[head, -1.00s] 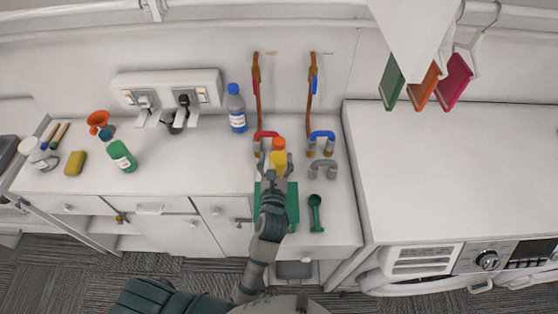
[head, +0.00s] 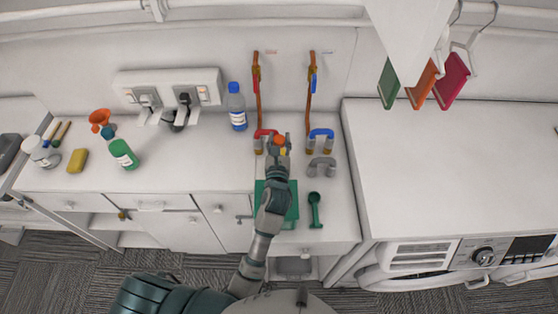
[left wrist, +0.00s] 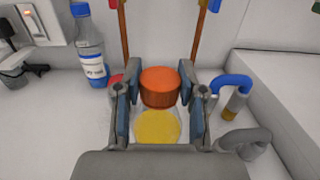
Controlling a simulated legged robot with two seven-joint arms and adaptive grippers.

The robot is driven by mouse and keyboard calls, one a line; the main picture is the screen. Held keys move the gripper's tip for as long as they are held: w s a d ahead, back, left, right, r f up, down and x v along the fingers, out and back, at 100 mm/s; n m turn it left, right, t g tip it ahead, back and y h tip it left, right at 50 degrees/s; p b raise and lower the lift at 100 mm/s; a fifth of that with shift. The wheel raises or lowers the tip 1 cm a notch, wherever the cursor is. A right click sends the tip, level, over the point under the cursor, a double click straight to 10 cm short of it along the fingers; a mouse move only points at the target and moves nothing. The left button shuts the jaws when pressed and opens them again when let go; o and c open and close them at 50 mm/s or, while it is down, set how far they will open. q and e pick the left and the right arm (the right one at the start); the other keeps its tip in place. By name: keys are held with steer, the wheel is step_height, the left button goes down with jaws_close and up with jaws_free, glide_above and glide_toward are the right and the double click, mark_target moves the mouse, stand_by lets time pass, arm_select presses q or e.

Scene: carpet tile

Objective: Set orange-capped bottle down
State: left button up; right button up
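The orange-capped bottle (head: 279,140) stands on the white counter. The left wrist view shows its orange cap (left wrist: 160,87) and, below it, its yellow part (left wrist: 158,127). My left gripper (head: 278,146) has one finger on each side of the cap. In the left wrist view, the fingers (left wrist: 160,90) look open, with the pads spread wider than the cap and only narrow gaps. Contact with the lower bottle is hard to judge. The hand hides most of the bottle body in the head view, and its base is hidden. My right gripper is not in view.
Red (head: 266,134) and blue (head: 321,135) curved pipes flank the hand, with a grey one (head: 321,167) at right. A green mat (head: 292,203) and green scoop (head: 315,210) are nearer. A blue-capped bottle (head: 237,110) stands left.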

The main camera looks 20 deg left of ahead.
arm_select(q)
jaws_close()
steer(key=shift+r, duration=0.15)
